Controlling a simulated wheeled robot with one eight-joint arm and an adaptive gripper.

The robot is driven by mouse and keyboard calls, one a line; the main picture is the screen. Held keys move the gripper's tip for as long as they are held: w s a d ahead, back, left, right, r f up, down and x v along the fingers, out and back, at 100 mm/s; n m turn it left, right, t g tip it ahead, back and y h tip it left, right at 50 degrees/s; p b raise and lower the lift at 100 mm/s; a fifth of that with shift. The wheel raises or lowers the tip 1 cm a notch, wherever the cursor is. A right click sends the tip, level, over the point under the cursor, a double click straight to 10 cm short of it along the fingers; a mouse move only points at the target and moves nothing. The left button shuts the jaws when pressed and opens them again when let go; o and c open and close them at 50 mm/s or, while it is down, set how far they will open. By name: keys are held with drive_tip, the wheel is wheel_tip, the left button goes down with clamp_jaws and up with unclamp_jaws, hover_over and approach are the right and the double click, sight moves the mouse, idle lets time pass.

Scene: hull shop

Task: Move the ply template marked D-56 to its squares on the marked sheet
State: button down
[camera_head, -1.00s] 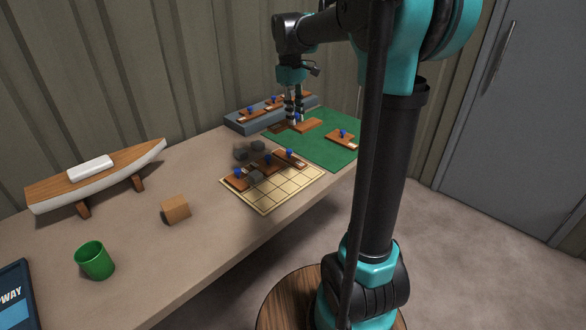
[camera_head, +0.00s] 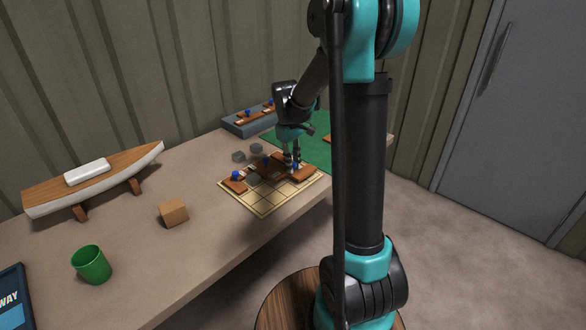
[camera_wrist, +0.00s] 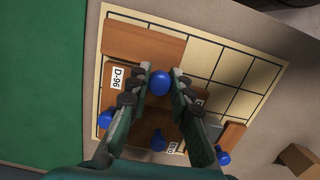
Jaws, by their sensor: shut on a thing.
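My gripper (camera_head: 292,160) is shut on the blue knob (camera_wrist: 158,83) of a brown ply template (camera_head: 304,173). The template is over the far right part of the marked sheet (camera_head: 268,206). I cannot tell whether it touches the sheet. In the wrist view the held template (camera_wrist: 145,45) shows beyond my fingers, above the gridded sheet (camera_wrist: 240,103). My fingers hide part of the template.
Other knobbed templates (camera_head: 234,184) lie on the sheet's left and back squares. Grey blocks (camera_head: 238,157) sit behind it. A green mat (camera_head: 316,154) and a blue-grey rack (camera_head: 243,126) lie farther back. A wooden block (camera_head: 174,212), green cup (camera_head: 92,264) and boat model (camera_head: 95,180) stand left.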

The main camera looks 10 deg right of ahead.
drive_tip(key=shift+f, duration=0.95)
drive_tip(key=c, duration=1.4)
unclamp_jaws()
drive_tip(key=shift+f, duration=0.1)
drive_tip(key=shift+o, duration=0.2)
